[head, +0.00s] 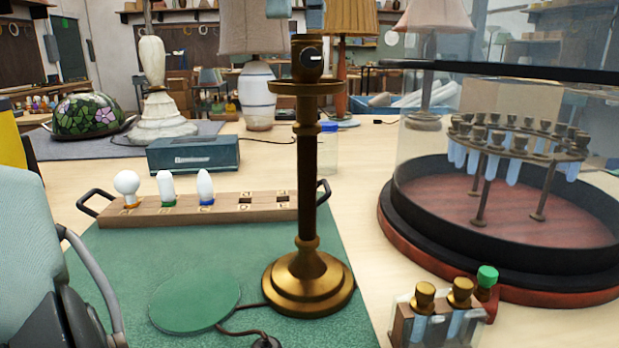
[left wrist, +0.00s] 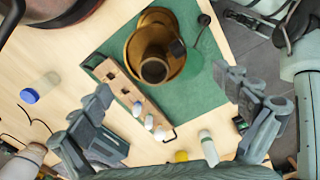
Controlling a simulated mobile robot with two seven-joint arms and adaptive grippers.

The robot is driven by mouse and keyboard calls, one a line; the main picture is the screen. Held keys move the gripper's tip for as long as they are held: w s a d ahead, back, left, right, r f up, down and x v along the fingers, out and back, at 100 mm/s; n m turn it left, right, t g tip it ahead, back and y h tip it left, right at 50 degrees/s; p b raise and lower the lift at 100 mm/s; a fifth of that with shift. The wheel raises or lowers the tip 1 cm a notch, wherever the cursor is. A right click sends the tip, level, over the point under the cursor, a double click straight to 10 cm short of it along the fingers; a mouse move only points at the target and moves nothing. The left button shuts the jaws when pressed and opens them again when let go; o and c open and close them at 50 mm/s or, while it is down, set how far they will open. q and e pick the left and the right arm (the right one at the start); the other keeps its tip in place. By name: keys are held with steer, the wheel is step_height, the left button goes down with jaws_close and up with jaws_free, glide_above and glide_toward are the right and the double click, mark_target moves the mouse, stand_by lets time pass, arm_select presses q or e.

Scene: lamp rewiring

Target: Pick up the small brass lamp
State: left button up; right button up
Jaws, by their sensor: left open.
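The small brass lamp (head: 307,190) stands upright and bare, without shade or bulb, on a green mat (head: 110,250). Its round base and dark socket show from above in the left wrist view (left wrist: 153,70). My left gripper (head: 295,8) is only partly in the head view, with its fingertips at the top edge, above the lamp's top. In the left wrist view its two fingers (left wrist: 168,95) are spread wide with nothing between the pads. The lamp appears beyond them. My right gripper is not seen.
A wooden rack (head: 225,207) with several bulbs stands behind and left of the lamp. A round tray (head: 395,215) under clear walls and a small vial holder (head: 405,325) are at right. A teal box (head: 193,155) and larger lamps stand behind. A cord lies on the mat.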

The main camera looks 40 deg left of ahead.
mark_target(307, 82)
arm_select(q)
steer(key=shift+w+d+f, duration=0.1)
steer(key=shift+w+f, duration=0.1)
steer(key=shift+f, duration=1.75)
steer(key=shift+w+f, duration=0.2)
steer(key=shift+f, duration=1.7)
steer(key=shift+r, duration=0.1)
steer(key=c, duration=1.9)
